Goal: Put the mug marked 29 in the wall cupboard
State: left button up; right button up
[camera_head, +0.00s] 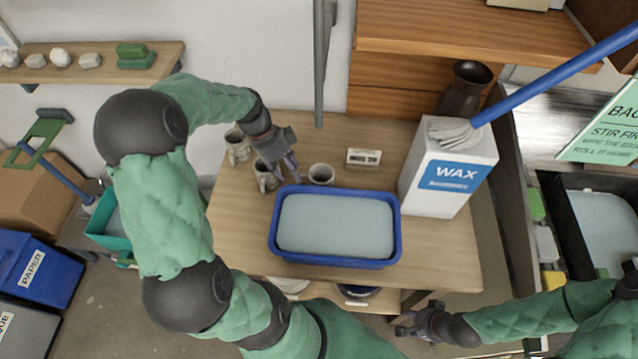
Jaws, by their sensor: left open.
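Three small greyish mugs stand on the wooden table: one at the left (238,146), one in the middle (264,178) and one at the right (321,174). No number 29 is readable on any of them. My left gripper (284,169) is open, pointing down close to the middle mug and partly covering it. I cannot tell whether it touches the mug. A wooden cabinet (455,28) at the top may be the wall cupboard; its inside is hidden from above. My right gripper (405,323) is low, beyond the table's front edge; its jaw opening is unclear.
A blue tub (334,262) of pale glaze stands in front of the mugs. A small labelled block (364,157), a white WAX box (450,178) and a dark vase (466,88) stand to the right. A grey vertical pole (320,70) rises behind the table. A blue handle (560,78) slants over the right.

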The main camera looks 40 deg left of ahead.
aim_at(320, 174)
pick_arm(q)
jog(key=shift+w+b+x, duration=0.15)
jog(key=shift+b+x, duration=0.15)
jog(key=shift+x, duration=1)
jog(key=shift+w+b+x, duration=0.2)
jog(key=shift+b+x, duration=0.05)
jog(key=shift+x, duration=1.1)
jog(key=shift+a+r, duration=0.1)
jog(key=shift+a, duration=0.15)
grip_shut()
